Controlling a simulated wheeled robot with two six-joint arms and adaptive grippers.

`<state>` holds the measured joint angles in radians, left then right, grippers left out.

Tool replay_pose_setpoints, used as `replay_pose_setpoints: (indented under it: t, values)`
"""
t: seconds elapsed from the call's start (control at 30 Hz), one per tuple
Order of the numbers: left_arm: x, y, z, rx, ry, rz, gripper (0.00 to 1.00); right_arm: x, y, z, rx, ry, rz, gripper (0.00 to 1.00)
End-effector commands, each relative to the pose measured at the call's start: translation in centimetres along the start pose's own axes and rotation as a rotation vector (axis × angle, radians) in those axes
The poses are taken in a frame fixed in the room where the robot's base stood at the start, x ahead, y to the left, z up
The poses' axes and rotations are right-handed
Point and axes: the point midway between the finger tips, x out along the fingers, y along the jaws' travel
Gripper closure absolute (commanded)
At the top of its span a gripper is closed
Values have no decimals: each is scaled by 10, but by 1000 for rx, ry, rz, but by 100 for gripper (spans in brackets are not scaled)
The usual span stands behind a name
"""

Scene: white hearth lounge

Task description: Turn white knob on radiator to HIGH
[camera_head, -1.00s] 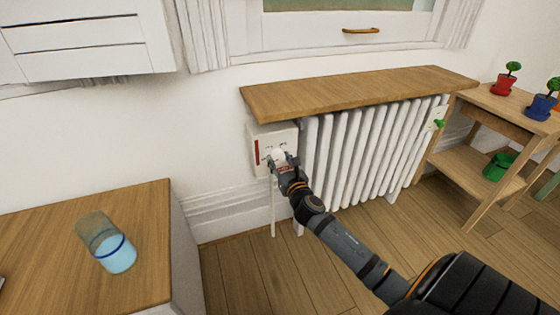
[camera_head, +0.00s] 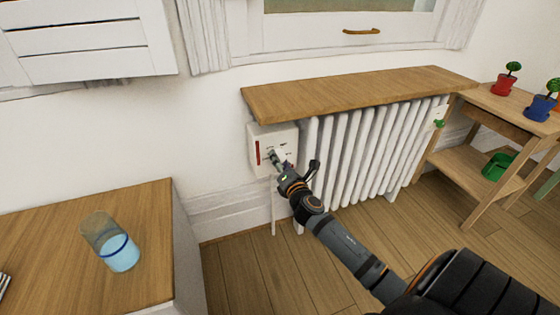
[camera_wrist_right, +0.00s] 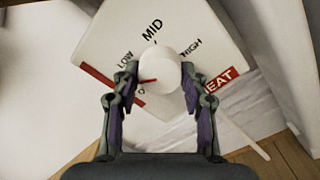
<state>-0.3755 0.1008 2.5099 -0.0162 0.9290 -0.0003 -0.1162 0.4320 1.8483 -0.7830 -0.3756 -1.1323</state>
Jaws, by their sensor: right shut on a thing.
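The white knob (camera_wrist_right: 160,68) sits on the white control panel (camera_head: 264,135) at the radiator's left end. The panel also fills the top of the right wrist view (camera_wrist_right: 195,25), with the words LOW, MID and HIGH around the knob. The knob's red pointer (camera_wrist_right: 147,80) points left and slightly down, below LOW, toward a mark partly hidden by a finger. My right gripper (camera_wrist_right: 160,78) is shut on the knob, one finger on each side. In the head view my right gripper (camera_head: 290,166) largely hides the knob. My left gripper is not in view.
The white radiator (camera_head: 365,150) stands under a wooden shelf (camera_head: 350,93), which overhangs the panel. A wooden cabinet (camera_head: 60,250) with a glass of blue liquid (camera_head: 112,245) is at left. A wooden plant stand (camera_head: 490,105) is at right. Floor between is clear.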

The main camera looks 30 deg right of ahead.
Motion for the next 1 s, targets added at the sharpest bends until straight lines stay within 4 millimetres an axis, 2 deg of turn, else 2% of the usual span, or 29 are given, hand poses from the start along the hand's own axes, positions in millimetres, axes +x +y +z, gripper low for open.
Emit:
replay_pose_setpoints:
  t: [1.0]
  values:
    - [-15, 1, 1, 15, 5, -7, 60, 0, 0, 1, 961, -3, -1, 88]
